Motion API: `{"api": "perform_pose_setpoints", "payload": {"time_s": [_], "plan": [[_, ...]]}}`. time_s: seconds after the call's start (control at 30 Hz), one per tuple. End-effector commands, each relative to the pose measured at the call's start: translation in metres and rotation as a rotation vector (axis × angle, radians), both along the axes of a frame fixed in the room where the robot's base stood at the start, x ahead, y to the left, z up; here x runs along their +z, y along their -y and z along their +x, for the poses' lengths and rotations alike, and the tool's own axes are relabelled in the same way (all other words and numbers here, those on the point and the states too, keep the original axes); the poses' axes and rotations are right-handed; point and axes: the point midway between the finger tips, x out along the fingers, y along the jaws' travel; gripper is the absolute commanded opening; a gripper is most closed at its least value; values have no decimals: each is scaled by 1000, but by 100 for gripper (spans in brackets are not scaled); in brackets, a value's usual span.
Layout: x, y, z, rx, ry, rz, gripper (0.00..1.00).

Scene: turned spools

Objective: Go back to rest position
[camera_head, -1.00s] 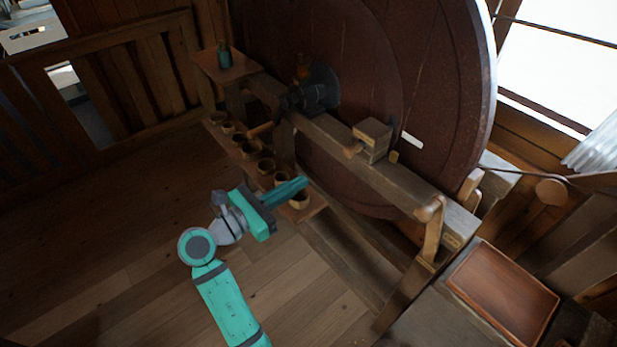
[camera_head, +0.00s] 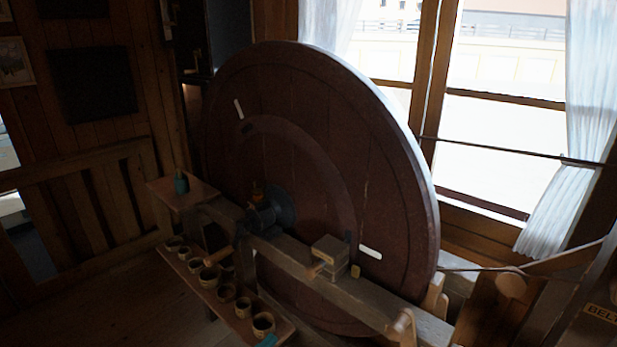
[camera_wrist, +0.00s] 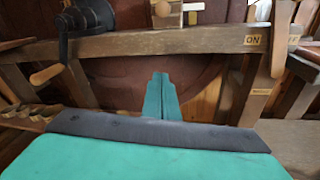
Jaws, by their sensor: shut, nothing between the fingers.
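My gripper (camera_wrist: 161,97) shows in the wrist view with its two teal fingers together and nothing between them. It points toward the wooden bench beam (camera_wrist: 130,44) and the big dark red wheel (camera_wrist: 205,68) behind it. In the head view only a small teal tip (camera_head: 268,341) shows at the bottom edge, by the front end of the low shelf of cups; the rest of my arm is out of that view.
The large wheel (camera_head: 330,170) stands behind the lathe beam (camera_head: 290,262). Several small wooden cups (camera_head: 225,292) stand on a low shelf (camera_head: 205,302) in front. Floor at lower left is clear.

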Motion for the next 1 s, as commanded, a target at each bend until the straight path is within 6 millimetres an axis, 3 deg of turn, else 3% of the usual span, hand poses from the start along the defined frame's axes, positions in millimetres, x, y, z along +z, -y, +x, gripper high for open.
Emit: {"api": "perform_pose_setpoints", "payload": {"time_s": [0.03,0.2,0.5,0.73,1.0], "plan": [[-19,5,-6,22,-3,51,0],[-70,14,-27,95,17,271,0],[-140,27,-84,146,50,716,0],[-171,35,-139,122,90,1092,0],[-180,47,-207,30,172,1544,0]]}}
